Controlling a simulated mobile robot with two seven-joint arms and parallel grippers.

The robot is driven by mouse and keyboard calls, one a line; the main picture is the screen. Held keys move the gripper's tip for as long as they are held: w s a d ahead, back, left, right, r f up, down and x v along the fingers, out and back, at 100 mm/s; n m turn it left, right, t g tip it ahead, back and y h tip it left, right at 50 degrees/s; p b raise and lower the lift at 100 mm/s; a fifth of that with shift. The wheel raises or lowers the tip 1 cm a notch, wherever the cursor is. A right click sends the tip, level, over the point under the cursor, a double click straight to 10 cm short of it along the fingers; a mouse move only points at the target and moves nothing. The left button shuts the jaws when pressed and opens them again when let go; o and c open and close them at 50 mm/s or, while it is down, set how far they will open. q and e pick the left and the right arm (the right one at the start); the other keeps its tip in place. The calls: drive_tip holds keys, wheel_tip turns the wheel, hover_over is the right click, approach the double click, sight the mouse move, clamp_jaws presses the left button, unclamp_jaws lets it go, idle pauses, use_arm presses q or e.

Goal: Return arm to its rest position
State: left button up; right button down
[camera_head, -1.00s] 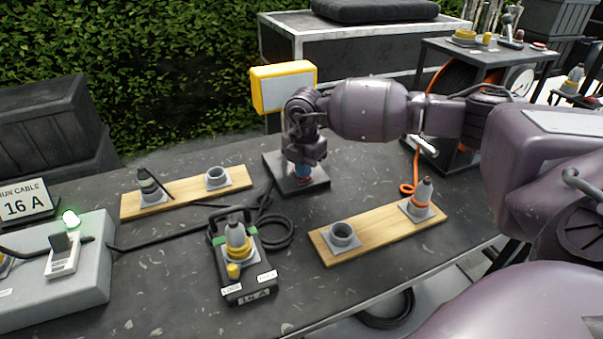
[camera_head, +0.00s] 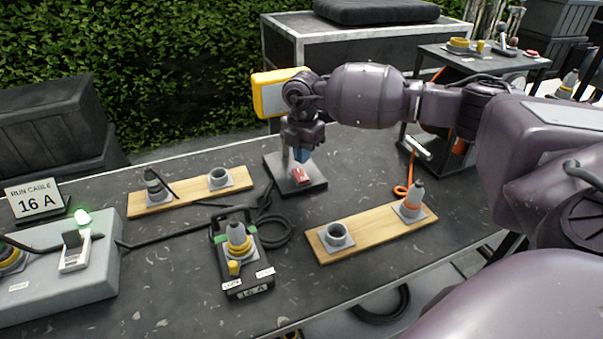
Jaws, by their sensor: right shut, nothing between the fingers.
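My right arm reaches in from the right. Its right gripper (camera_head: 302,156) points down, shut and empty, above a small dark stand (camera_head: 311,187) with a red part (camera_head: 299,174) on it. The gripper looks a little above the red part; the exact gap is hard to judge. My left gripper is not in view.
A 16 A connector box (camera_head: 247,286) stands mid-table with coiled black cable. Wooden boards (camera_head: 326,252) and (camera_head: 196,190) hold grey sockets and plugs. A grey box with a green light (camera_head: 82,217) is at left. An orange cable (camera_head: 402,191) runs at right.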

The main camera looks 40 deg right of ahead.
drive_tip(key=shift+r, duration=0.8)
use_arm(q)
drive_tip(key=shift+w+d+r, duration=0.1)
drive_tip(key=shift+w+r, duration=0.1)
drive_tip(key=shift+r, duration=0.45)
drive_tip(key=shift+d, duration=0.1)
use_arm(e)
drive_tip(key=shift+f, duration=0.15)
